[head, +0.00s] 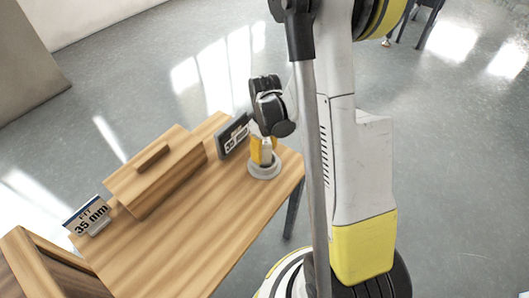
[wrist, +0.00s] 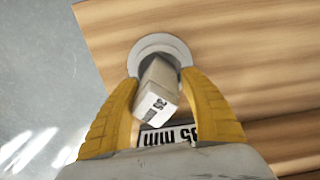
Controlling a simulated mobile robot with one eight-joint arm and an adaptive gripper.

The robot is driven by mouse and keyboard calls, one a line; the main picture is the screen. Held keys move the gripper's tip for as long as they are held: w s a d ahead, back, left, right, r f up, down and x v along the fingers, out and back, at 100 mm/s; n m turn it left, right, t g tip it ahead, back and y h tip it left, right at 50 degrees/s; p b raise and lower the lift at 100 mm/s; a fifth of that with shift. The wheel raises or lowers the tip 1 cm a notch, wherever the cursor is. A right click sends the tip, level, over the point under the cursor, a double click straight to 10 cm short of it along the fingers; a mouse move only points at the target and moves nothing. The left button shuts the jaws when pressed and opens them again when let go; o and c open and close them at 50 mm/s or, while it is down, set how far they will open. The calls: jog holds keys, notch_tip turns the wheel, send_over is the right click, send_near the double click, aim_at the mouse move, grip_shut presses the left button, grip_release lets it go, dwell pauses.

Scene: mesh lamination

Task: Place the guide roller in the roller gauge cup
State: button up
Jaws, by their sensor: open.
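The guide roller appears as a pale, box-like piece with "35" on its near end (wrist: 158,92). It stands tilted in the wrist view, its far end within the outline of the round grey roller gauge cup (wrist: 146,45). Whether it touches the cup's floor is hidden. My gripper (wrist: 160,78) is open, with one yellow finger on each side of the roller. In the head view my gripper (head: 264,154) points down just above the cup (head: 265,173), at the table's right end.
The wooden table (head: 222,215) carries a wooden block with a raised bar (head: 155,175). A "35 mm" sign (head: 88,215) stands at its left, and a second dark sign (head: 233,135) stands close behind my gripper. The table's front middle is clear.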

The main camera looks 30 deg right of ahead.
notch_tip(320, 180, up, 11)
jog(key=p, duration=0.3)
jog(key=shift+p, duration=0.4)
jog(key=s+a+r+m+t, duration=0.2)
jog(key=s+a+r, duration=0.3)
jog(key=r, duration=0.3)
jog(key=s+a+r+m+t, duration=0.2)
jog(key=s+a+r+t, duration=0.3)
jog(key=a+r, duration=0.3)
jog(key=shift+s+a, duration=0.25)
jog(key=shift+s, duration=0.2)
